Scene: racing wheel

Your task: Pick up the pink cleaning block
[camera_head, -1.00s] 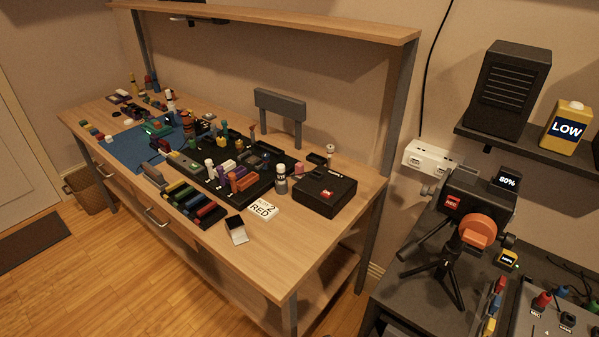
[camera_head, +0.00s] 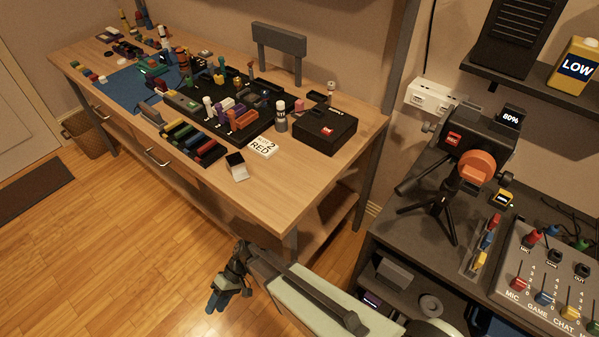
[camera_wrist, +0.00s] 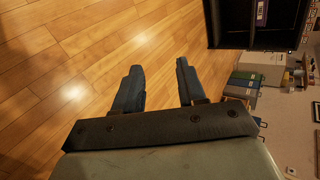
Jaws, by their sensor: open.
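A small pink block (camera_head: 298,105) sits on the workbench (camera_head: 268,188), behind the left corner of a black box (camera_head: 325,130) and next to a white bottle with a dark label (camera_head: 281,117). Its lower part is hidden. My gripper (camera_head: 218,300) is over the wood floor in front of the bench, low and well apart from the block. In the wrist view my gripper (camera_wrist: 159,78) has its two dark fingers spread, with only floor between them. The block does not show in the wrist view.
A white card marked RED (camera_head: 262,147) and a small open case (camera_head: 236,165) lie near the bench's front edge. A black tool tray (camera_head: 250,98) full of small items lies left of the block. A dark desk with a tripod camera (camera_head: 465,160) stands right.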

